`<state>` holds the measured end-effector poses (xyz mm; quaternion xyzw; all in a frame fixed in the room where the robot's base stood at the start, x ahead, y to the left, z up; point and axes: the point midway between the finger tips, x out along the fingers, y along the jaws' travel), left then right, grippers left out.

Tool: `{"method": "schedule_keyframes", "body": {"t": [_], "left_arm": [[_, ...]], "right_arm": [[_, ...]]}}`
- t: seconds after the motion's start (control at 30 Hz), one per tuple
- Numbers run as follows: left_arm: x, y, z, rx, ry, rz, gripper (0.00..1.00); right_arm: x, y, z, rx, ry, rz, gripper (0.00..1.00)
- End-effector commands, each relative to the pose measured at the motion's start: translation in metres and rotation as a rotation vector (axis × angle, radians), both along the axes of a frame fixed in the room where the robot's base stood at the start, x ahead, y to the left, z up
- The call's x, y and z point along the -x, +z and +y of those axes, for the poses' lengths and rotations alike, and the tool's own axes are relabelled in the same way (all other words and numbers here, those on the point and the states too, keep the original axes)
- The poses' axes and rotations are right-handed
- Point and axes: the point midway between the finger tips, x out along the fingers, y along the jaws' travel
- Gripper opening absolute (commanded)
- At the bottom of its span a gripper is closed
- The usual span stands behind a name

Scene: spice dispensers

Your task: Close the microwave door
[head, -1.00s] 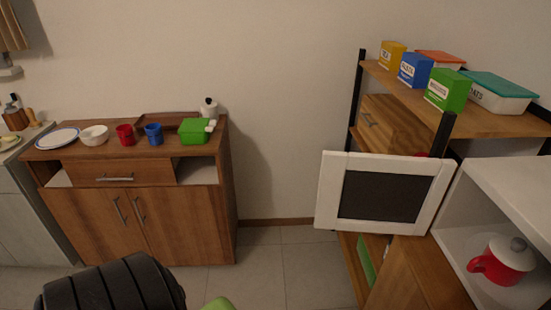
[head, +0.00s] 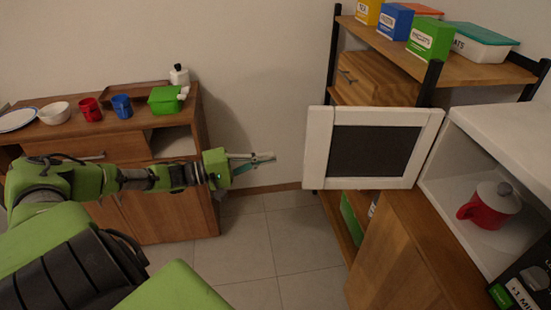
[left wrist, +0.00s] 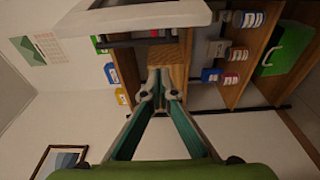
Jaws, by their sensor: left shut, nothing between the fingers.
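The microwave (head: 500,130) is a white box at the right, with its front open. Its door (head: 318,150) has a white frame and a dark window, and it stands swung wide open to the left. A red mug (head: 487,208) with a pale top is inside. My left gripper (head: 272,158) is shut and empty, a little left of the door's free edge in the head view, and seems apart from it. In the left wrist view the shut fingertips (left wrist: 159,78) point toward the shelf, with the white door frame (left wrist: 135,20) above them. My right gripper is not in view.
A wooden shelf (head: 462,62) with boxes and containers stands behind the door. A wooden cabinet (head: 165,215) with a bowl, mugs and a green box stands at the left. Clear floor (head: 270,245) lies between them.

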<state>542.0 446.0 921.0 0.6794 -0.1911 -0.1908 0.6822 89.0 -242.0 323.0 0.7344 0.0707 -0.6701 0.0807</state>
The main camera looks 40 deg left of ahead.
Motion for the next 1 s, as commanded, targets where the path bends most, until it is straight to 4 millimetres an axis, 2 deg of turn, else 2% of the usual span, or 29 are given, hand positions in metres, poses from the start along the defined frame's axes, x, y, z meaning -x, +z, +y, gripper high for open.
{"method": "schedule_keyframes", "body": {"t": [0.4,0.6,1.0], "left_arm": [[-0.055,0.002,-0.033,0.000,0.002,-0.005,0.00],[-0.077,0.002,-0.046,-0.001,0.002,-0.004,0.00],[-0.049,0.001,-0.067,-0.002,0.002,0.001,0.00]], "right_arm": [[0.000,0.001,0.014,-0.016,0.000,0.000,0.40],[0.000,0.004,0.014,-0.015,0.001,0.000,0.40],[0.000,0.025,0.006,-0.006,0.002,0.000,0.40]]}}
